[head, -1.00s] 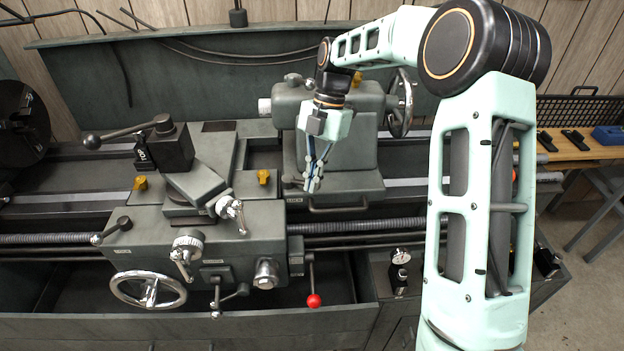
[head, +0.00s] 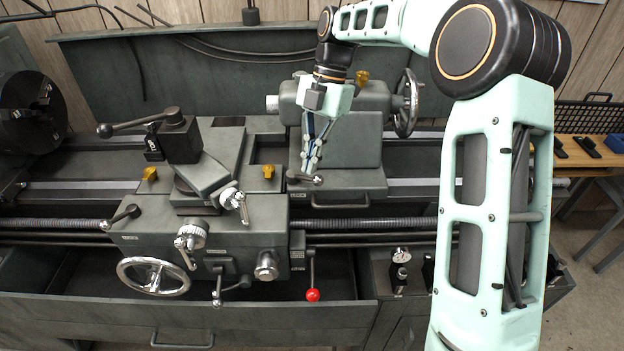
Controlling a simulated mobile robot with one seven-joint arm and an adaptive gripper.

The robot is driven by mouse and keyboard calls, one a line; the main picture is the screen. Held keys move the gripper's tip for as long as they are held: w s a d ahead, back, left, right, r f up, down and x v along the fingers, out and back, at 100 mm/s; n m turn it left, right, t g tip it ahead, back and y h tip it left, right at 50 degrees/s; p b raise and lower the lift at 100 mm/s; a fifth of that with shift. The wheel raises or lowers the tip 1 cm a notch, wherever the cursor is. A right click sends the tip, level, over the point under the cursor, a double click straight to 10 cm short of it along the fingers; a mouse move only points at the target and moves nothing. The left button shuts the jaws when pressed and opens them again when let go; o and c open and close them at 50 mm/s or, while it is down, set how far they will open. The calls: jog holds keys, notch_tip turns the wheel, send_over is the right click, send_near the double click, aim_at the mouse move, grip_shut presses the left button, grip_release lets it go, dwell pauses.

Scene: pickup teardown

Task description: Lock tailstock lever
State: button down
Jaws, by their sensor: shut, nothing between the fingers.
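The grey tailstock (head: 350,140) sits on the lathe bed right of the carriage, with a handwheel (head: 406,104) at its right end. A short dark lever (head: 304,179) with a round knob at its right end shows at the tailstock's lower left front. My gripper (head: 311,166) points down in front of the tailstock, shut and empty. Its fingertips are just above the lever in the picture; I cannot tell whether they touch it.
The carriage (head: 200,240) with its handwheel, cranks and a red-knobbed lever (head: 312,295) stands to the left. A bar handle (head: 340,201) is low on the tailstock front. A small dial gauge (head: 400,256) stands below right. The chuck (head: 30,118) is far left.

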jog(key=shift+v, duration=2.3)
jog(key=shift+a, duration=0.1)
